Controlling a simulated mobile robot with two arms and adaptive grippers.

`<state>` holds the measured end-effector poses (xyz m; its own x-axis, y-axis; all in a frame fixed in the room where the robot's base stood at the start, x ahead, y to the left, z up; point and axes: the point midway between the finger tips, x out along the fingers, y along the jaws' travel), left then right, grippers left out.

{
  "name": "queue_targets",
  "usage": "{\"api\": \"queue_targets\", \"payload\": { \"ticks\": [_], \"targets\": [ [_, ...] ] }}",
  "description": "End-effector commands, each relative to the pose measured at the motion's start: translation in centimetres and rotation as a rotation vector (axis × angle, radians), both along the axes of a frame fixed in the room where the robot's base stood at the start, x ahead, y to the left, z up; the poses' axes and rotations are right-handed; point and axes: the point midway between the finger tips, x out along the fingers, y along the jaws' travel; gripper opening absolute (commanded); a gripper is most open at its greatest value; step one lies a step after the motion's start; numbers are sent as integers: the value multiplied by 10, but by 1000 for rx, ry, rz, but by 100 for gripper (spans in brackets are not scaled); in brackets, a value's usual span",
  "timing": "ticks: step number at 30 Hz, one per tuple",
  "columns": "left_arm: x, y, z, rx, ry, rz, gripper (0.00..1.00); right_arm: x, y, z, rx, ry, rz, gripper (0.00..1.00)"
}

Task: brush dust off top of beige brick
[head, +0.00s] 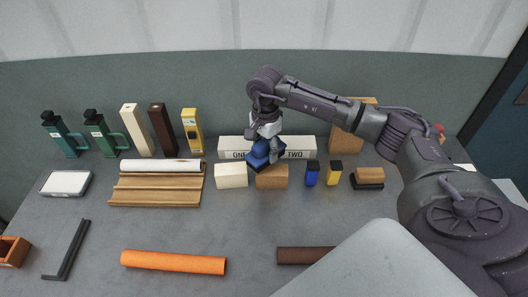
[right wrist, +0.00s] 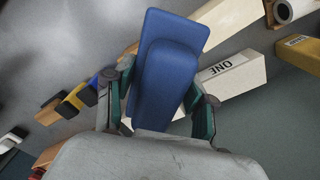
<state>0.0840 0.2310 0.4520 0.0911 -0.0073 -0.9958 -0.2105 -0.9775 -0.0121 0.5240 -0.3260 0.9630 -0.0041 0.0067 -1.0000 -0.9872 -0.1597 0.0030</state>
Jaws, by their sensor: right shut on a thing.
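The beige brick (head: 231,175) stands on the table in front of the left part of a long pale beam. My right gripper (head: 267,140) is shut on a blue brush (head: 261,155), which it holds above and behind the brown brick (head: 272,180), just right of the beige brick. In the right wrist view, the blue brush (right wrist: 170,70) sits between the two fingers, and the beige brick (right wrist: 230,16) shows beyond its upper right. I see no contact between brush and beige brick. The brush's underside is hidden. My left gripper is out of view.
The pale beam (head: 228,147) marked ONE and TWO lies behind the bricks. A blue block (head: 312,175) and a yellow block (head: 334,175) stand to the right. A wooden rack (head: 155,190) with a white roll lies left. The table in front of the beige brick is clear.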

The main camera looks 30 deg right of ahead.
Motion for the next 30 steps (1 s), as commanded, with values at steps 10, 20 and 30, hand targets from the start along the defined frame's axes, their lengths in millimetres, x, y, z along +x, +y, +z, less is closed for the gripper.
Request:
{"api": "queue_targets", "payload": {
  "ticks": [10,20,30],
  "targets": [
    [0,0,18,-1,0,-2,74,-1,-2,31,1,-2,-8,11],
    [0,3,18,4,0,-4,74,-2,-2,33,1,-1,-9,11],
    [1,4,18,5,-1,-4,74,-2,-2,32,1,-1,-9,11]
  ]
}}
